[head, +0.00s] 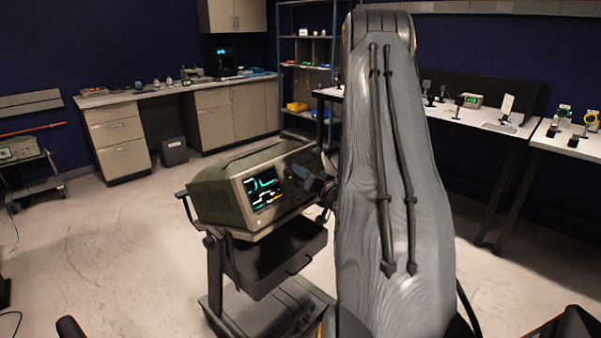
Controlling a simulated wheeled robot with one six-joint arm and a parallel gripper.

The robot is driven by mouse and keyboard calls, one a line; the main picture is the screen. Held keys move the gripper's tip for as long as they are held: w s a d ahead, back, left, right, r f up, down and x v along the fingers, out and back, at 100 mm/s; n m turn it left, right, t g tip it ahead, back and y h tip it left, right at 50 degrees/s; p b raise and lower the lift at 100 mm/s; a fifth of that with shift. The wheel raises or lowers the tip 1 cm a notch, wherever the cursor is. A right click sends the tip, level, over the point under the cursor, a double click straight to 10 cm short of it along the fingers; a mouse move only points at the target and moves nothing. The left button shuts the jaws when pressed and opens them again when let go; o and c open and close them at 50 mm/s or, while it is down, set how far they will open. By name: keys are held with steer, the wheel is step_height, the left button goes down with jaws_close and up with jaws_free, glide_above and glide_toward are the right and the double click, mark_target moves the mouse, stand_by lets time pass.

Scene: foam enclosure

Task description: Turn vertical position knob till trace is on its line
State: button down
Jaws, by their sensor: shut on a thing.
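The oscilloscope (222,193) is a grey-green box on a cart left of my arm, its front turned toward the lower right. Its lit screen (263,188) shows a cyan trace that peaks at the left and runs lower to the right, with white and yellow marks below. A separate line for the trace is too small to make out. My gripper (313,184) is at the right part of the front panel, partly behind my grey arm. It is shut on a knob there. The knob itself is hidden, so I cannot tell which one it is or its angle.
The cart (262,322) has an open dark drawer or tray (283,262) under the oscilloscope. A bench with drawers (118,145) stands at the back left, a shelf rack (303,60) behind, and white worktables (570,142) at the right. The floor left of the cart is clear.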

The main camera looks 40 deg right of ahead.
steer(key=shift+f+n, duration=0.1)
steer(key=shift+n, duration=0.2)
steer(key=n+y+b, duration=0.1)
steer(key=n, duration=0.1)
steer(key=n+y+b, duration=0.1)
steer(key=n, duration=0.1)
steer(key=n+t+y+b, duration=0.1)
steer(key=n, duration=0.1)
steer(key=shift+d+f+y+b, duration=0.1)
steer(key=shift+d+y+b, duration=0.2)
steer(key=shift+d+b, duration=0.05)
steer(key=n+y+b, duration=0.1)
steer(key=n, duration=0.1)
steer(key=n+y, duration=0.1)
steer(key=n, duration=0.2)
steer(key=n+y+b, duration=0.1)
steer(key=n+y, duration=0.1)
steer(key=shift+d+n+g+b, duration=0.3)
steer(key=shift+g+b, duration=0.05)
steer(key=shift+g, duration=0.05)
steer(key=n+g+y, duration=0.1)
steer(key=n, duration=0.1)
steer(key=n+g+y+b, duration=0.1)
steer(key=n, duration=0.2)
steer(key=n+g+y, duration=0.1)
steer(key=n, duration=0.2)
steer(key=shift+w+d+r+b, duration=0.2)
steer(key=shift+r+b, duration=0.1)
steer(key=shift+b, duration=0.1)
steer(key=shift+n, duration=0.3)
